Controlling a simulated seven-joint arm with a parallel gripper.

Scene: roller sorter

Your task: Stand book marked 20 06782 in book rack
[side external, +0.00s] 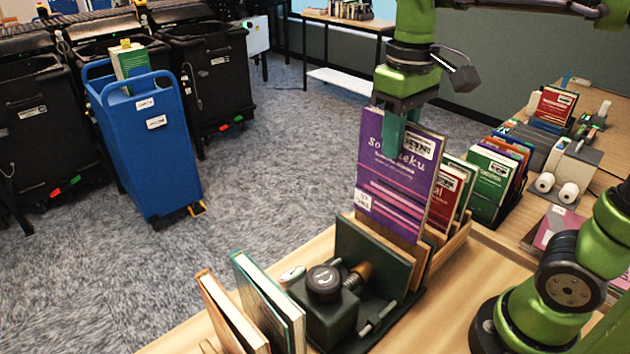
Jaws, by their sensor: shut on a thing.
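My gripper (398,135) is shut on the top edge of a purple book (385,195) with white lettering and a barcode label. The book is upright, its cover facing the camera. Its number is too small to read, so I cannot tell whether it is 20 06782. The book is at the near end of a wooden book rack (458,238), where a red book (447,195) and others stand behind it. The book's lower edge is partly hidden behind a dark green panel, so I cannot tell whether it touches the rack floor.
A dark device with a round black knob (324,280) stands in front of the rack. Two books (268,305) stand at the table's near left. More upright books (492,180) are at the right. A blue cart (150,150) stands on the carpet away from the table.

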